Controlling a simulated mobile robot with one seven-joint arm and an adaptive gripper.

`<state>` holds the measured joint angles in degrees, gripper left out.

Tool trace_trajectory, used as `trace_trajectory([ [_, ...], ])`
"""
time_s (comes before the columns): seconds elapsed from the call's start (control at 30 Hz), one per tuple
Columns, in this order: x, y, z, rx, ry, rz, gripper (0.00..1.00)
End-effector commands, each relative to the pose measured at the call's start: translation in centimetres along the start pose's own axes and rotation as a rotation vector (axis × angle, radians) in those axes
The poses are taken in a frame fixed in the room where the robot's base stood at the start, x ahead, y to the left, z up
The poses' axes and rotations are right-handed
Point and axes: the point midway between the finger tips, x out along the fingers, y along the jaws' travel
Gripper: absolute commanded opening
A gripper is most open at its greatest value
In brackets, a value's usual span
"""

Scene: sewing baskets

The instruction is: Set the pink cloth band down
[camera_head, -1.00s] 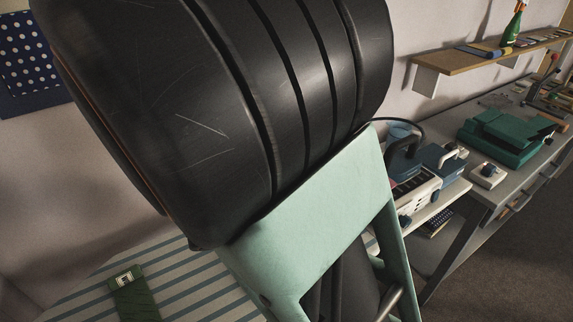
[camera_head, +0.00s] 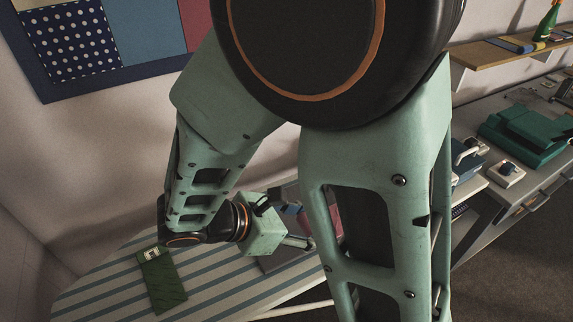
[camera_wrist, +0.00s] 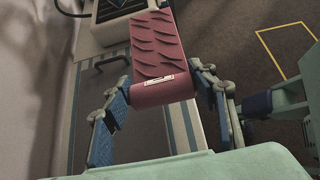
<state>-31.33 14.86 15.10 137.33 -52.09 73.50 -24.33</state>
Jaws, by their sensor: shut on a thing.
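The pink cloth band (camera_wrist: 158,42), with a raised leaf-like pattern and a small white label, is held between the fingers of my gripper (camera_wrist: 162,88) in the wrist view. The fingers have blue pads and press at its near end. Below it is a dark grey flat panel (camera_wrist: 98,100) on a striped surface; I cannot tell if the band touches it. In the head view my gripper (camera_head: 292,212) is over the right part of the striped board (camera_head: 215,285), and the band (camera_head: 307,224) is mostly hidden behind my arm.
A green band with a white label (camera_head: 163,284) lies on the board's left part. A desk at the right holds a green case (camera_head: 525,135) and a small white device (camera_head: 507,173). A wall shelf (camera_head: 510,50) is above it. A pale device (camera_wrist: 118,10) stands beyond the band.

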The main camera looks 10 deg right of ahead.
Motion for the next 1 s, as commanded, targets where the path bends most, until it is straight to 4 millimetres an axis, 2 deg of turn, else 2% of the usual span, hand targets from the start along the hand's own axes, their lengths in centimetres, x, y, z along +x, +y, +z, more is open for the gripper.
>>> trace_trajectory([
  [0.2, -1.9, -0.5, -0.5, 0.004, 0.037, 0.001, 0.29],
  [0.37, -2.0, -0.2, -1.0, 0.005, 0.048, 0.001, 0.29],
  [0.47, -1.2, 1.3, -1.6, 0.005, 0.05, 0.0, 0.29],
  [0.77, 2.0, 8.5, -3.5, 0.006, 0.049, -0.001, 0.29],
  [1.0, 4.5, 11.3, -6.2, 0.004, 0.049, 0.001, 0.29],
])
